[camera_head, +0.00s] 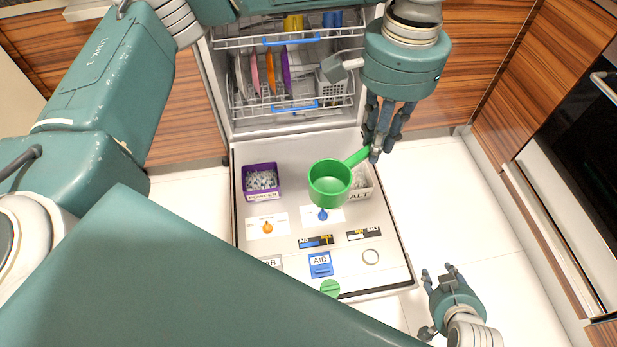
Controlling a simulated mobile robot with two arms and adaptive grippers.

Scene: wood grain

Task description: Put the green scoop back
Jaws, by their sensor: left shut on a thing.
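The green scoop (330,183) is a round cup with a handle rising to the upper right. My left gripper (376,150) is shut on the end of that handle. The scoop hangs over the opened dishwasher door, its open mouth facing up towards the camera. My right gripper (436,302) is open and empty beside the door's lower right corner.
Behind, racks (285,103) hold colored plates. White floor (465,210) is clear right.

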